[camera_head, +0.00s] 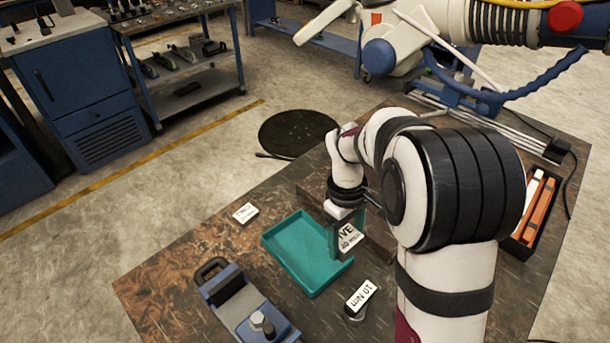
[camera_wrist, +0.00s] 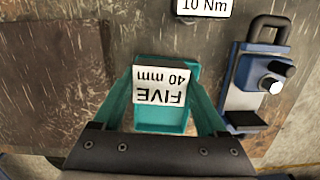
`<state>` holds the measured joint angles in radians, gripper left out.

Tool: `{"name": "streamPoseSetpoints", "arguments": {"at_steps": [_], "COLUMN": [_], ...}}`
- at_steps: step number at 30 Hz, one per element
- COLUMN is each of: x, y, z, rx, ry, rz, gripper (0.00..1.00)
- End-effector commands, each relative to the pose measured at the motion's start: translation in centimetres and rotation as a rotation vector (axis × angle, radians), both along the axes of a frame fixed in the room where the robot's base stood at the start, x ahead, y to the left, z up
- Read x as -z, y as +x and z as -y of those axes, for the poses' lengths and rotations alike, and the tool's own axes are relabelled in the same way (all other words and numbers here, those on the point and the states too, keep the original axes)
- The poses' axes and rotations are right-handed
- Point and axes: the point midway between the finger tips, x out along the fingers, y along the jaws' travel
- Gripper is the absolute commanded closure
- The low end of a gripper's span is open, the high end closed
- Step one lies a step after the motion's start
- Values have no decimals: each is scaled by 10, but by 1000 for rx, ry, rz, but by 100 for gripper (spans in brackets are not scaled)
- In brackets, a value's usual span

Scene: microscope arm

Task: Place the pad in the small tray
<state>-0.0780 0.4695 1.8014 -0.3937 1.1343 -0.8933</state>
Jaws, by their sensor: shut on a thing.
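The pad, a small white block (camera_head: 348,238) printed "FIVE 40 mm", is between the teal fingers of my gripper (camera_head: 346,232). In the wrist view, the pad (camera_wrist: 160,86) sits between the two fingers of my gripper (camera_wrist: 163,75), which is shut on it. The small tray (camera_head: 290,243) is a shallow teal rectangle on the table. The pad is over or beside the tray's right end; its exact height is unclear. In the wrist view, the tray (camera_wrist: 160,120) shows behind and below the pad. My fingers hide part of the tray.
A white label block marked "10 Nm" (camera_head: 361,296) lies right of the tray's near end. Another white label (camera_head: 245,213) lies to its left. A blue device with a handle (camera_head: 243,302) stands in front. A black box with orange bars (camera_head: 530,215) is at the right.

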Motion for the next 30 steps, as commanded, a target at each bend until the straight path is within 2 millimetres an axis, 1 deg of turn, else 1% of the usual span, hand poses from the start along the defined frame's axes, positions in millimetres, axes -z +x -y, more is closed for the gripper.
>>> {"name": "streamPoseSetpoints", "arguments": {"at_steps": [1,3,5,7,8,10,18,21,25,30], "x": [3,6,8,11,14,22,63,73,82,112], "y": [9,18,22,26,28,32,54,60,63,63], "z": [10,21,27,27,24,12,-53,-70,-80,-80], "rx": [9,11,11,10,9,7,7,10,11,11], "ry": [-1,-2,-2,-2,-1,-1,-2,-2,-2,-2], "rz": [-1,0,0,0,-1,-2,-1,0,-1,-2], "gripper": [100,100,100,100,100,100,100,100,100,100]}}
